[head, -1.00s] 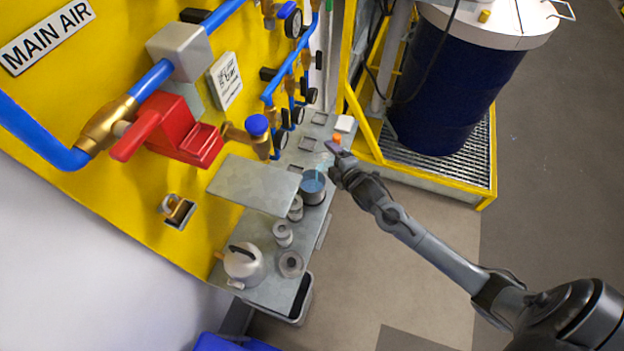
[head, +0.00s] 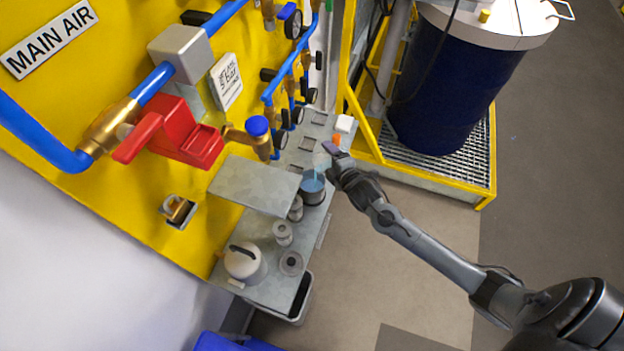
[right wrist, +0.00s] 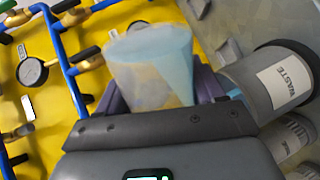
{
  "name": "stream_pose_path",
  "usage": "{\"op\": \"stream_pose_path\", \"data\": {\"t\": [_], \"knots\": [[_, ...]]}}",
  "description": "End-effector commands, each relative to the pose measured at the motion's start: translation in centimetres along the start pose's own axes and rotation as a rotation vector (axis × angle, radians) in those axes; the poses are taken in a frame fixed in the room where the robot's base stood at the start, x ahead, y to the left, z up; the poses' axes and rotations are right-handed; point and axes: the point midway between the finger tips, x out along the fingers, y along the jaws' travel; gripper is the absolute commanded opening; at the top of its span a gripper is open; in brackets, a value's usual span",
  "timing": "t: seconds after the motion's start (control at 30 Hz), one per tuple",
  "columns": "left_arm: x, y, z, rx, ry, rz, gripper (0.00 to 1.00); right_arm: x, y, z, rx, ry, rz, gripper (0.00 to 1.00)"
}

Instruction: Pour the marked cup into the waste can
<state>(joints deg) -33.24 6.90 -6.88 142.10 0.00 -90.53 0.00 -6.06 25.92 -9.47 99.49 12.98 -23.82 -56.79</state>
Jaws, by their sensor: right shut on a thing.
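My right gripper (head: 328,157) is shut on a clear cup (right wrist: 150,65), whose sides show between the fingers in the right wrist view. Light blue liquid lies along the side of the cup toward the can. In the head view the cup (head: 321,160) is small and tilted above the waste can (head: 313,197), with a pale blue streak between them. The grey can also shows in the right wrist view (right wrist: 262,88), with a white WASTE label. Blue shows inside its mouth in the head view. I see no mark on the cup. My left gripper is out of view.
A raised grey plate (head: 254,186) is left of the can. Smaller canisters (head: 283,233) and a white kettle-like pot (head: 245,262) stand on the grey shelf nearer the front. An orange item (head: 336,140) and white block (head: 344,123) are behind.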

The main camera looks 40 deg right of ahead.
Motion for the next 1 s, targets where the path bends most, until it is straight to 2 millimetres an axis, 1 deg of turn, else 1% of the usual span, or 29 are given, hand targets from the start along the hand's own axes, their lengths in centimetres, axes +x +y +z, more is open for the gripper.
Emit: {"op": "stream_pose_path", "data": {"t": [0.37, 1.0], "knots": [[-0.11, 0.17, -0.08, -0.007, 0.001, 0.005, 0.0, 0.06, -0.14, -0.09, -0.033, -0.01, 0.0, 0.34], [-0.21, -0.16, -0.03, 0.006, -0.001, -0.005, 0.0, 0.18, -0.48, -0.17, -0.093, -0.031, 0.0, 0.34]]}}
